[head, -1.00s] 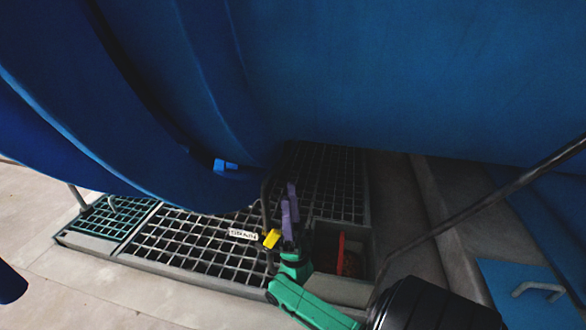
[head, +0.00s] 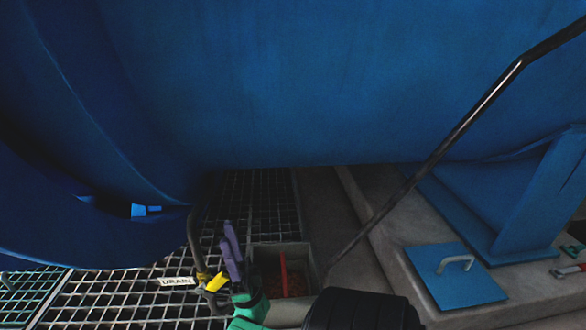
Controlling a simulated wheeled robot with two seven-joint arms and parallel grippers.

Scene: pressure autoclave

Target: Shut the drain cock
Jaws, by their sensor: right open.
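The drain cock's yellow handle (head: 215,284) shows low in the head view, on a thin dark pipe (head: 194,238) that comes down from under the blue vessel. The handle sits slanted to the pipe; how far the cock is turned I cannot tell. A white DRAIN tag (head: 177,281) is just left of it. My right gripper (head: 231,252), with purple fingers on a green wrist, is open just right of the handle. They appear close, but I cannot tell whether they touch. My left gripper is out of view.
The large blue vessel (head: 330,80) hangs overhead and limits room above. Floor grating (head: 110,295) lies below. An open pit (head: 268,255) with a red upright piece is right of my gripper. A dark slanting rod (head: 455,135) and a blue handled plate (head: 455,277) are farther right.

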